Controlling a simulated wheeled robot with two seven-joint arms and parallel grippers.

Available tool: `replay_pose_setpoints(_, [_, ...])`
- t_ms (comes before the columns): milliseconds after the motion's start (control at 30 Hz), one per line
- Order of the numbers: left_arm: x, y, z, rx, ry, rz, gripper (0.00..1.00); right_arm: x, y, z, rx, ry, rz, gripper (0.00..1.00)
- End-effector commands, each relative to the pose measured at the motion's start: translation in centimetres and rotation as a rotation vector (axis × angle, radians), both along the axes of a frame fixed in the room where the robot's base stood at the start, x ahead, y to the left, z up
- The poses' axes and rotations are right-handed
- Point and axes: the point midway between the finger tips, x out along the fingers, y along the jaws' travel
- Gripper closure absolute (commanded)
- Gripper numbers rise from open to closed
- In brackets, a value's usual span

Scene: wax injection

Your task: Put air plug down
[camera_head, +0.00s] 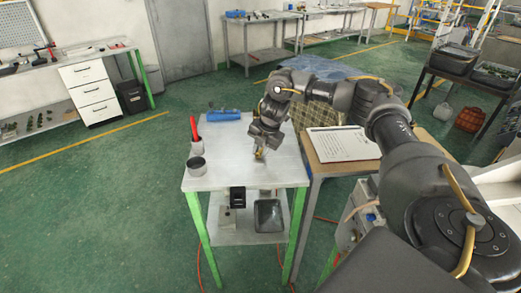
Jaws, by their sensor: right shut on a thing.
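My right gripper (260,153) points down just above or at the top of the white table (228,177) with green legs. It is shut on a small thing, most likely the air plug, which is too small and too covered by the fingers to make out. I cannot tell whether it touches the tabletop. My left gripper is not in view.
On the table stand a dark round cup (196,165), a holder with a red-handled tool (194,130) and a blue object (223,115) at the back. A wooden desk with an open binder (343,144) adjoins at right. The table's front middle is clear.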

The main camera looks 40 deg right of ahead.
Motion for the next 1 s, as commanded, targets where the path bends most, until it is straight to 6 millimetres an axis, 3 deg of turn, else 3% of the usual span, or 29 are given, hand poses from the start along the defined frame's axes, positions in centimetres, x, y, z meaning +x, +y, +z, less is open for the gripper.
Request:
replay_pose_setpoints(33, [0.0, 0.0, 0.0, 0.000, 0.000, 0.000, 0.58, -0.1, 0.1, -0.2, 0.001, 0.005, 0.002, 1.00])
replay_pose_setpoints(67, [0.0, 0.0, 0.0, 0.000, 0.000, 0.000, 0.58, -0.1, 0.1, -0.2, 0.001, 0.006, 0.002, 0.77])
replay_pose_setpoints(200, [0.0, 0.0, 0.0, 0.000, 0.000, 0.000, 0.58, -0.2, 0.1, -0.3, -0.001, 0.008, 0.003, 0.59])
replay_pose_setpoints(767, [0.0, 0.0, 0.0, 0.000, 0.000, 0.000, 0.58, -0.7, -0.1, -0.5, -0.003, 0.021, 0.002, 0.58])
replay_pose_setpoints(1000, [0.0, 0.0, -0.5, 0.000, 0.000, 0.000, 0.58, -0.8, -0.2, 2.8, -0.001, 0.011, 0.003, 0.58])
